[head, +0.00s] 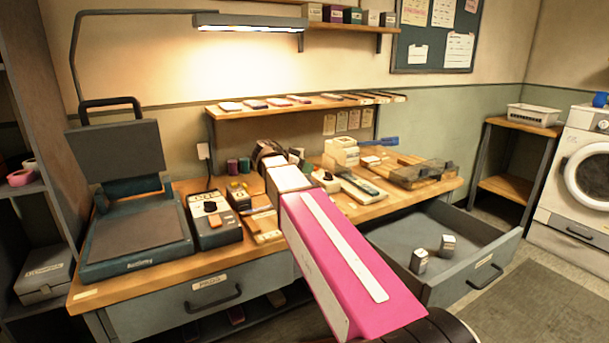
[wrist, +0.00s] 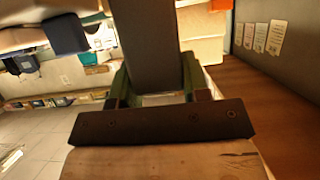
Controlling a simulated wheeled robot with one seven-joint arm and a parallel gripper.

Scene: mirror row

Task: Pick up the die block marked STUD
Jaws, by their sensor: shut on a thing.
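My gripper (wrist: 154,78) is shut on a dark grey block-like thing (wrist: 148,40), which sits between its green-sided fingers in the wrist view. No marking shows on the side of it that I see, so I cannot tell whether it is the STUD die block. In the head view my gripper (head: 267,152) is above the back of the bench, partly hidden by my pink arm. Two small grey blocks with pale labels, one in front (head: 418,261) and one behind (head: 447,245), stand apart in the open drawer. Their marks are too small to read.
The drawer (head: 483,281) stands open at the bench's right front. A hinged press (head: 137,236) and a control box (head: 214,221) fill the bench's left. A low shelf (head: 290,111) with flat pieces runs behind my gripper. A wooden fixture (head: 425,174) is at the right.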

